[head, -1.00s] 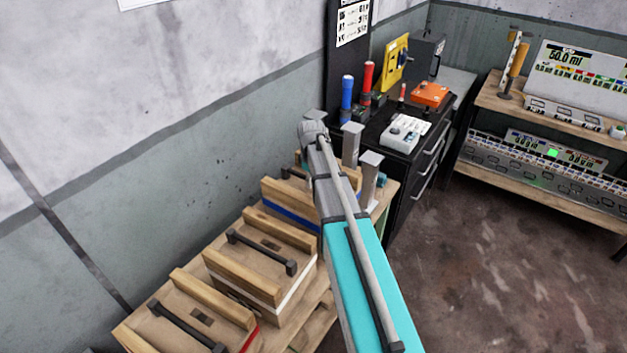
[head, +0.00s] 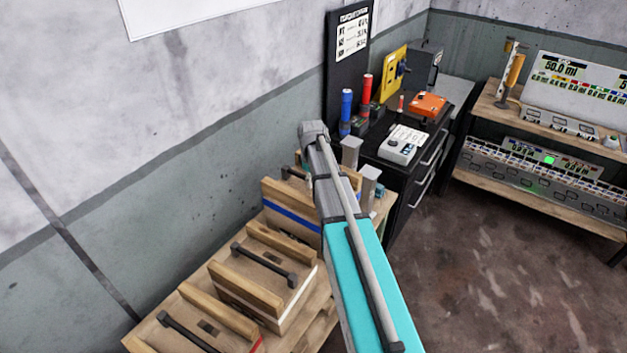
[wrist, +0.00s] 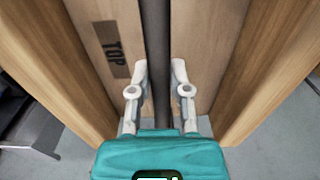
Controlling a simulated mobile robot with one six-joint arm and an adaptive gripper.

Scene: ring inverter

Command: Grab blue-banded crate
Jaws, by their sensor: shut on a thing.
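The blue-banded crate (head: 288,202) is a wooden box with a blue stripe on its side, partly hidden behind my arm in the head view. In the wrist view its wooden top (wrist: 205,45) fills the picture, with a dark bar handle (wrist: 157,35) between two raised boards and a "TOP" mark on the left. My gripper (wrist: 160,72) has one pale finger on each side of the handle and is shut on it. Whether the crate's underside is clear of the table cannot be told.
A white-banded crate (head: 262,282) and a red-banded crate (head: 190,335) stand in front on the wooden table (head: 316,312). The wall is close on the left. A black cabinet (head: 400,205) with tools stands behind; shelves (head: 540,205) are at the right. The floor (head: 470,290) is clear.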

